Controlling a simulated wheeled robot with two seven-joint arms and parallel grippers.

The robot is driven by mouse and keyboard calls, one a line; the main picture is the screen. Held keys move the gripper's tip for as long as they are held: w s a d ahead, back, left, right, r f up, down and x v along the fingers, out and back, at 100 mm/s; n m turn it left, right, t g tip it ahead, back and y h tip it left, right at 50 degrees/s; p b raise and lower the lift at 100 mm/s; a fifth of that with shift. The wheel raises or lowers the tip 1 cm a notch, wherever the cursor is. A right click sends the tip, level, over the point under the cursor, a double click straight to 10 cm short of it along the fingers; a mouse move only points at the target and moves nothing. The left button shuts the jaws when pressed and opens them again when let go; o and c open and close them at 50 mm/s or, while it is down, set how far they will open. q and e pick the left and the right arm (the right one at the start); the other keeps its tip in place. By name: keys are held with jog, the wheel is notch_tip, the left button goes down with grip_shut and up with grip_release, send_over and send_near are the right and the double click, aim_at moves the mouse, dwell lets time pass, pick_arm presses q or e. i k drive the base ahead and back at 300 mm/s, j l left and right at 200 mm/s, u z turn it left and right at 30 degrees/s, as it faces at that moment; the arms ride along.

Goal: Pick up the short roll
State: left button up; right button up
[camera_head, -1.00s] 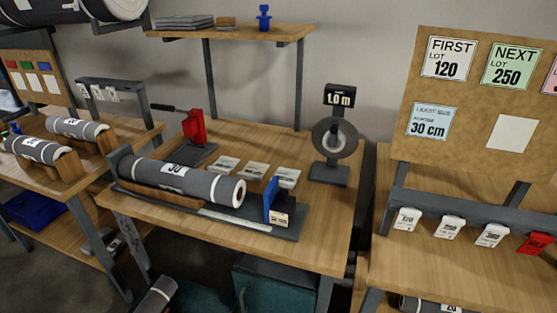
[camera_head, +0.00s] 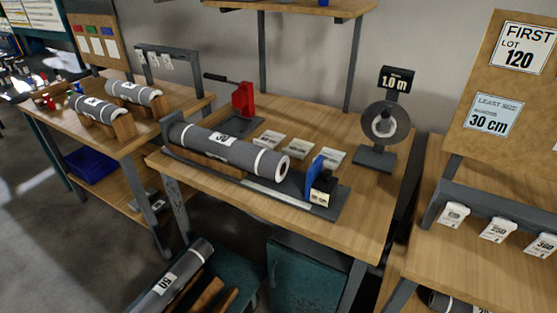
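Several grey rolls are in view, and I cannot tell which one the task calls the short roll. A long grey roll (camera_head: 225,149) with white bands and a label lies in the measuring stand on the middle table. Two shorter-looking grey rolls, one nearer (camera_head: 97,109) and one farther (camera_head: 134,92), rest on wooden cradles on the left table. Another labelled grey roll (camera_head: 178,276) leans low at the bottom, partly cut off by the frame. Part of a grey roll (camera_head: 452,302) shows at the bottom right. Neither of my grippers is in view.
A blue bin (camera_head: 92,165) sits under the left table. Floor shows at left.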

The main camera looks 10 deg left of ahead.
aim_at(267, 164)
jog(key=u, duration=2.3)
jog(key=z, duration=1.55)
jog(key=i+l+u, duration=0.1)
jog(key=l+u, duration=1.25)
jog(key=j, duration=0.1)
